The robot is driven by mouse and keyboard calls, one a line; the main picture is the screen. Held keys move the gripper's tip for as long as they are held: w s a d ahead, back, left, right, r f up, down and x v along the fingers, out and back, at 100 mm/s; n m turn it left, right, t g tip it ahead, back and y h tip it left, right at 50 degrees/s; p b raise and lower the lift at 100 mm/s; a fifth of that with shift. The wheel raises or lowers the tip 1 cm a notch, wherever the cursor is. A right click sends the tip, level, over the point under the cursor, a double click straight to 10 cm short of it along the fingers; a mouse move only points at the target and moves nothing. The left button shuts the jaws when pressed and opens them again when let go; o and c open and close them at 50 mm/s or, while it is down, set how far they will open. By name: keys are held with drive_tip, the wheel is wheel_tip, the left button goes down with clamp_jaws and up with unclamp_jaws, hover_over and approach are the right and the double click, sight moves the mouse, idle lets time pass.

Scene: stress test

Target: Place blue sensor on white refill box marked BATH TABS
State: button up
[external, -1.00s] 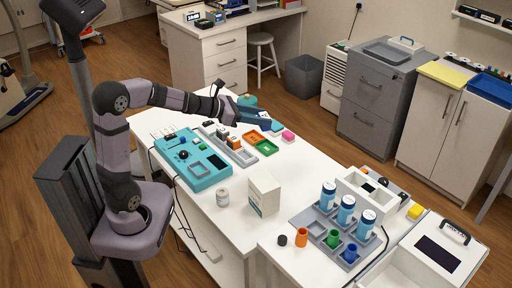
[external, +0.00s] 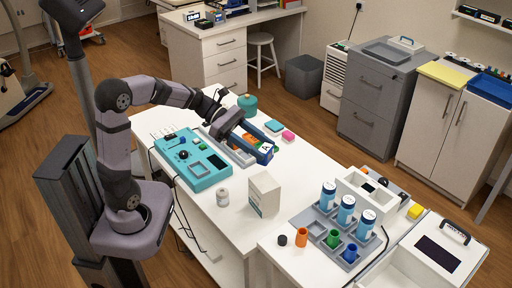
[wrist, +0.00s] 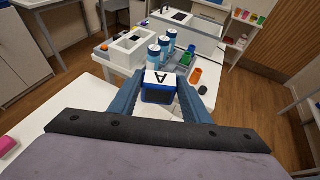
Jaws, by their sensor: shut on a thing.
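My gripper (external: 267,146) is shut on the blue sensor (wrist: 158,93), a dark blue block with a white top marked "A". The sensor is level between the blue fingers in the wrist view and also shows at the fingertips in the external view (external: 265,149). The gripper is above the far-right part of the white table. The white refill box (external: 264,194) stands upright near the table's front end, nearer the external camera than the gripper and apart from it. Its lettering is too small to read. I cannot make the box out in the wrist view.
A teal device (external: 205,170) and a grey tray (external: 238,154) lie on the table; a small white jar (external: 223,197) stands left of the box. Blue-and-white bottles (external: 346,210) and cups stand in a grey rack (external: 313,222) beyond it. A pink block (external: 288,135) lies at the right edge.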

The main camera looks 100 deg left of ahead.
drive_tip(key=shift+f+p, duration=0.3)
drive_tip(key=shift+f, duration=3.9)
drive_tip(key=shift+f+b, duration=0.25)
drive_tip(key=shift+b, duration=0.1)
drive_tip(key=o, duration=1.1)
drive_tip(key=shift+r, duration=0.2)
drive_tip(key=shift+s+a+r+p, duration=0.1)
drive_tip(key=shift+r+p, duration=0.05)
drive_tip(key=shift+p, duration=0.2)
drive_tip(key=b+v, duration=0.2)
drive_tip(key=v, duration=0.9)
drive_tip(key=shift+s+r, duration=0.2)
drive_tip(key=shift+s, duration=0.15)
